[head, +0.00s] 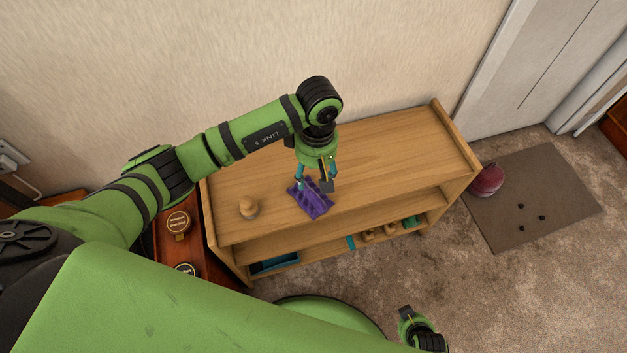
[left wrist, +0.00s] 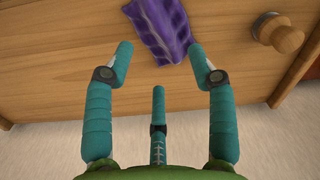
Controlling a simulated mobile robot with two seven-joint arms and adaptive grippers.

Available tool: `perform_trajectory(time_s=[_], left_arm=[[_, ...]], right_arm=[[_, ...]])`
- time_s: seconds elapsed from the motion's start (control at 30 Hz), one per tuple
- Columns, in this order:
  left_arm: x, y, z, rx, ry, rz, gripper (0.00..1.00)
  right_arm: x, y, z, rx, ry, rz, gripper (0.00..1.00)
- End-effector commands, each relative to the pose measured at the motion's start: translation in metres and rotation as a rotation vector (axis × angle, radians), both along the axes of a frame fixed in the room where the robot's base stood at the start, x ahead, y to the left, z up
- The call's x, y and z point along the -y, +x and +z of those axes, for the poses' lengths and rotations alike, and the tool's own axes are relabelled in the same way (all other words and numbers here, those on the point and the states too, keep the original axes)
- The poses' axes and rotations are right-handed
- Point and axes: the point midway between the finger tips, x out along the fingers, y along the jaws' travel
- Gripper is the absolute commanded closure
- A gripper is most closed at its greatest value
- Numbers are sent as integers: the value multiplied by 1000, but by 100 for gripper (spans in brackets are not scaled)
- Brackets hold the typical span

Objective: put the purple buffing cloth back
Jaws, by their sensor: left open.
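The purple buffing cloth (head: 310,202) lies crumpled on the top of the wooden shelf unit, near its front edge. It also shows in the left wrist view (left wrist: 160,28), at the top middle. My left gripper (head: 315,184) is just above the cloth, pointing down. Its teal fingers (left wrist: 162,50) are spread, with the cloth beyond and between the two longer tips. I see nothing gripped. Part of my right arm's end (head: 420,328) shows at the bottom of the head view; its fingers cannot be made out.
A wooden knob-like piece (head: 248,208) stands on the shelf top left of the cloth. Lower shelves hold a blue tray (head: 275,263) and small items. A reddish side table (head: 163,240) with round tins is at left.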

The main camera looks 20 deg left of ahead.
Motion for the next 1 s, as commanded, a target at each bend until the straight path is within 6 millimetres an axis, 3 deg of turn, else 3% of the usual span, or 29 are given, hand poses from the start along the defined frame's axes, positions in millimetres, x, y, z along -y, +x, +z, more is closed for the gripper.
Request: perform_trajectory(time_s=[0.1,0.33,0.6,1.0], left_arm=[[0,2,28,4,1,-1,43],[1,4,60,1,0,0,43],[1,3,68,-2,1,0,43],[1,3,67,-2,0,0,43]], right_arm=[[1,-4,-2,-2,-1,2,100],[2,-5,-4,1,-2,3,100],[1,3,-1,20,0,5,100],[1,-4,-3,6,0,6,100]])
